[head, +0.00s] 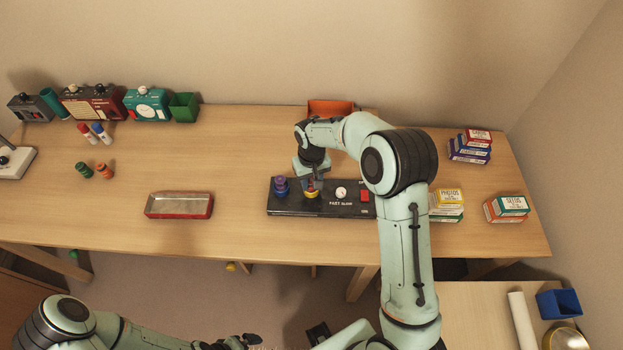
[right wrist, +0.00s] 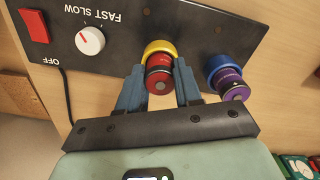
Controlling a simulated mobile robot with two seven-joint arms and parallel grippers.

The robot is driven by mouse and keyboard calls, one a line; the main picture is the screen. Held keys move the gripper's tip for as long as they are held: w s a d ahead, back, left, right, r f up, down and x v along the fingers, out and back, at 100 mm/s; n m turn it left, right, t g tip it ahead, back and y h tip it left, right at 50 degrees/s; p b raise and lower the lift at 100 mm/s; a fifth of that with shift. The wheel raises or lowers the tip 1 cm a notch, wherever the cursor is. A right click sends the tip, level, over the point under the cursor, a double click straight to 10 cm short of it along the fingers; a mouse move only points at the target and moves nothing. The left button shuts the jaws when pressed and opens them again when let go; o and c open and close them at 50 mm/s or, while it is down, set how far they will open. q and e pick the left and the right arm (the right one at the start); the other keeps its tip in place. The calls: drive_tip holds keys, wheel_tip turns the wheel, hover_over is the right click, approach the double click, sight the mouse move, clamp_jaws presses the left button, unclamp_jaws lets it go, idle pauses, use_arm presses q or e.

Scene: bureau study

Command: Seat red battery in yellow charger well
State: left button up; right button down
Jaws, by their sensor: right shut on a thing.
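The black charger (head: 345,204) lies on the desk, with a yellow well (head: 311,194) and a blue well (right wrist: 212,62). My right gripper (head: 312,183) points down over the yellow well. Its blue-grey fingers are shut on the red battery (right wrist: 158,72), one on each side. The battery's lower end meets the yellow ring (right wrist: 158,46) in the right wrist view; I cannot tell how deep it sits. A purple battery (right wrist: 233,84) stands in the blue well beside it. My left gripper (head: 236,342) is at the bottom edge of the head view, partly cut off, away from the desk.
The charger has a white dial (right wrist: 90,40) and a red switch (right wrist: 34,25). A red-rimmed tray (head: 180,205) lies to the left. An orange bin (head: 330,107) stands behind my right arm. Small boxes (head: 506,208) are stacked at right. The desk between tray and charger is clear.

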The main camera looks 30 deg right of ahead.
sight(311, 180)
drive_tip(key=shift+f, duration=0.15)
drive_tip(key=c, duration=1)
unclamp_jaws()
drive_tip(key=shift+c, duration=0.2)
drive_tip(key=shift+r+p, duration=1.25)
drive_tip(key=shift+r, duration=1.8)
use_arm(q)
drive_tip(key=w+r+p, duration=0.2)
drive_tip(key=w+r, duration=0.3)
drive_tip(key=shift+w+r+t, duration=0.25)
drive_tip(key=shift+r+t, duration=0.05)
drive_tip(key=shift+r, duration=0.1)
use_arm(e)
wheel_tip(311, 180, up, 5)
use_arm(q)
drive_tip(key=shift+s, duration=0.1)
